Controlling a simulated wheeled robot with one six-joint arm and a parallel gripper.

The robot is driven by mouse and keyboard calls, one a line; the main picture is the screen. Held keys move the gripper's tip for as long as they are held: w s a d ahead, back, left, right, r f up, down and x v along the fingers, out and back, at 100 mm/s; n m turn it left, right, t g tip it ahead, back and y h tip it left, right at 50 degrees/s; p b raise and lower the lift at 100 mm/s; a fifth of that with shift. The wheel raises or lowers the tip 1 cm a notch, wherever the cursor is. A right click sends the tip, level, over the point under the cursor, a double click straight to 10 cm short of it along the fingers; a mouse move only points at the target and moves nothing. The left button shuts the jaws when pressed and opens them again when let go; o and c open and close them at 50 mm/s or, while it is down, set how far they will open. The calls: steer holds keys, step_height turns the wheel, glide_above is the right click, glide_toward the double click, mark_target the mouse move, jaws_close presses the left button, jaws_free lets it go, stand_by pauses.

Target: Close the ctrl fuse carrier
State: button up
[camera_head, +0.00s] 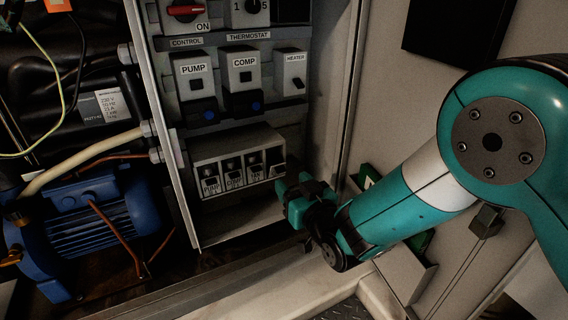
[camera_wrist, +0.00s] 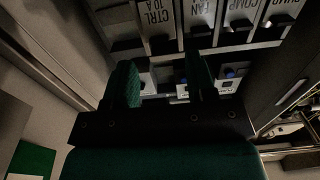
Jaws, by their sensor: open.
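The ctrl fuse carrier (camera_wrist: 156,18) carries the label CTRL 10 A and is at the top of the wrist view, beside the FAN carrier (camera_wrist: 199,16). In the head view the fuse block (camera_head: 237,151) sits low on the panel, and its right end is dark and partly behind my gripper. I cannot tell how far the ctrl carrier is tilted. My gripper (camera_head: 287,184) is at the lower right corner of the block. Its two green fingers (camera_wrist: 163,80) are apart with nothing held between them, just short of the carrier row. I see no clear contact.
The COMP carrier (camera_wrist: 239,14) and another carrier (camera_wrist: 282,14) continue the row. Above the block are the PUMP switch (camera_head: 194,76), COMP switch (camera_head: 243,70) and HEATER switch (camera_head: 294,72). The cabinet side wall (camera_head: 349,90) is close to the right of my gripper. A blue motor (camera_head: 95,220) stands left.

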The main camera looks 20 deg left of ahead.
mark_target(282, 171)
steer(key=x, duration=0.4)
steer(key=shift+w+a, duration=0.25)
steer(key=shift+w, duration=0.05)
